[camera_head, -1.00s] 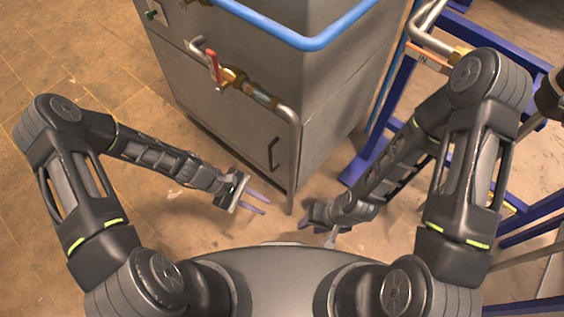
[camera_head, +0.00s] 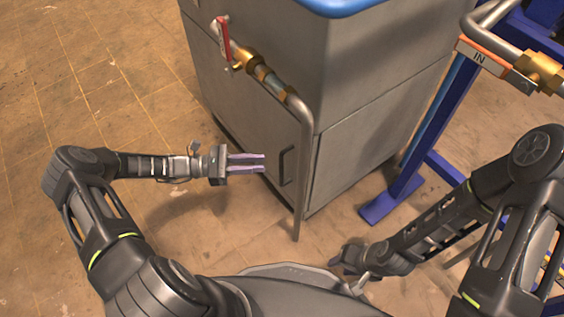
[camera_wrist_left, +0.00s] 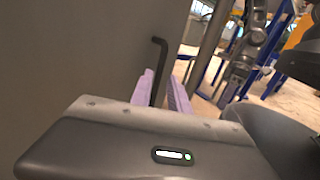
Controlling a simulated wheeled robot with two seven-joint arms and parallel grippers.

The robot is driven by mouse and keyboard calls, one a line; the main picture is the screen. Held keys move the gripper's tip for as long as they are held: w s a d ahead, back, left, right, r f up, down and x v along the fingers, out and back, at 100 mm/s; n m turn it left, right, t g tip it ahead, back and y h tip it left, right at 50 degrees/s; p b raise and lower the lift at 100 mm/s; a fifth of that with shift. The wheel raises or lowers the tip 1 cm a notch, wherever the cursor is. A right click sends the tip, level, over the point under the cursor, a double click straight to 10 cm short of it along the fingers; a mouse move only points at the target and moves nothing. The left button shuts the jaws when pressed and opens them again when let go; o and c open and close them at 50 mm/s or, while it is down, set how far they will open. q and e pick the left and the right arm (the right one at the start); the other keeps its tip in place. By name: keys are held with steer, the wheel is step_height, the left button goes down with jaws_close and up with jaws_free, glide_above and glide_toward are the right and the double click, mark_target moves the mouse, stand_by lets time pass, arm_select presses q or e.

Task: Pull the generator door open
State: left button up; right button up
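The generator is a grey metal cabinet; its door (camera_head: 244,124) is the front panel and looks shut. A dark vertical bar handle (camera_head: 287,166) sits near the door's right edge. My left gripper (camera_head: 264,162) is open and level with the handle, its two purple fingers pointing at it with a small gap in the head view. In the left wrist view the handle (camera_wrist_left: 158,68) shows beyond and between the fingers (camera_wrist_left: 163,92), with the grey panel at left. I cannot tell whether they touch. My right gripper (camera_head: 358,277) is low at right, apart from the cabinet; its fingers are not clear.
A grey pipe (camera_head: 304,165) runs down the cabinet's front right corner, close to the handle. A red-handled valve (camera_head: 224,42) sticks out above the door. A blue frame (camera_head: 397,196) stands at right. The tiled floor (camera_head: 100,80) at left is clear.

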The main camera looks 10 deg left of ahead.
arm_select(q)
steer(key=b+x, duration=0.1)
steer(key=x, duration=0.6)
steer(key=shift+d, duration=0.25)
steer(key=shift+c, duration=0.3)
jaws_close()
stand_by(0.9)
